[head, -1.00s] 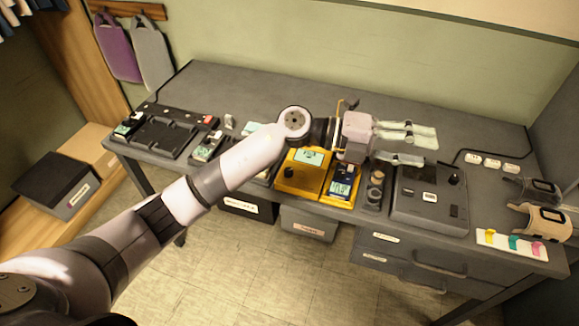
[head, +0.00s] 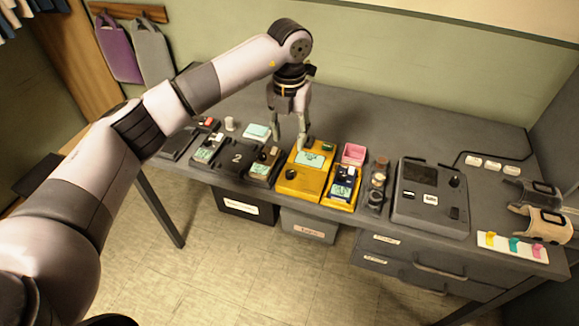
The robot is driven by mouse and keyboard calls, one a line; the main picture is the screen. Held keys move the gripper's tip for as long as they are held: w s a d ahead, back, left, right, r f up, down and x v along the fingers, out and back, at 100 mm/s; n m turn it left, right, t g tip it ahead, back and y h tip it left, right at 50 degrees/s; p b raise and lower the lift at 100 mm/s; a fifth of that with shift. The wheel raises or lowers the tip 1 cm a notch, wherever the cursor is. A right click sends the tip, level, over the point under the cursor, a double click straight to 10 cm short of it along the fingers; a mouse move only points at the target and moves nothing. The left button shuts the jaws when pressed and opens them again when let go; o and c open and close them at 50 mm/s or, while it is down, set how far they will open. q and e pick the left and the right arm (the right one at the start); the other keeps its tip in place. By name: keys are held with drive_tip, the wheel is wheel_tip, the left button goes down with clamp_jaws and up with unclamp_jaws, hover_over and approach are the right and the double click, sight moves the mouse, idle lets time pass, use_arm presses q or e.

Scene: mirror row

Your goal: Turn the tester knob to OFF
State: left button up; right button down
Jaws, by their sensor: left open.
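A grey box (head: 430,197) with a dark screen, labels and a black knob (head: 455,181) stands at the right of the bench. A yellow device (head: 305,172) with a pale green screen stands near the middle. Which one is the tester is not clear, and the knob's setting is too small to read. My left gripper (head: 288,130) is open and empty, pointing down over the bench. Its fingers are at the back left of the yellow device, one in front of its corner; whether it touches cannot be told. My right gripper is not in view.
A smaller yellow unit (head: 341,188) and a pink box (head: 353,154) stand right of the yellow device. Several dark units line the bench (head: 400,130) to the left. A card with coloured tabs (head: 512,246) lies at the right front. The bench's back strip is mostly clear.

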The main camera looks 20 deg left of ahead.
sight(290, 172)
use_arm(q)
wheel_tip(290, 172, down, 13)
drive_tip(key=shift+r+p, duration=0.2)
drive_tip(key=shift+p, duration=0.7)
drive_tip(key=shift+c, duration=0.5)
clamp_jaws()
